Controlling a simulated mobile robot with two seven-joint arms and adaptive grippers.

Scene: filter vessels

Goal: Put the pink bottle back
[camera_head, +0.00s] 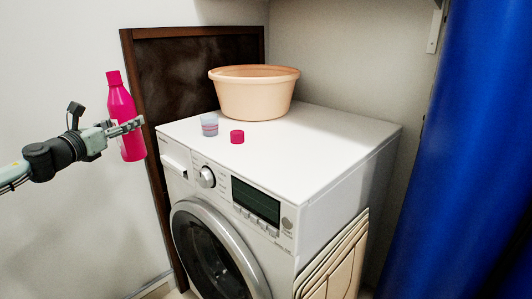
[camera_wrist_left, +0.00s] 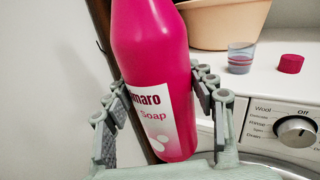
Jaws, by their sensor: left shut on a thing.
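The pink bottle (camera_head: 121,110) is upright with a slight tilt, held in the air left of the washing machine (camera_head: 290,160). My left gripper (camera_head: 136,124) is shut on it around the middle. In the left wrist view the bottle (camera_wrist_left: 155,50) stands between the fingers of my left gripper (camera_wrist_left: 160,105), with a white label reading "Soap" facing the camera. Its top is cut off there, but the head view shows a pink top. My right gripper is not in view.
On the machine's top are a clear cup (camera_head: 209,125) with some pinkish content, a pink cap (camera_head: 237,137) and a peach basin (camera_head: 254,97) at the back. The front right of the top is clear. A blue curtain (camera_head: 455,150) hangs at the right. A dark framed board (camera_head: 185,70) leans behind.

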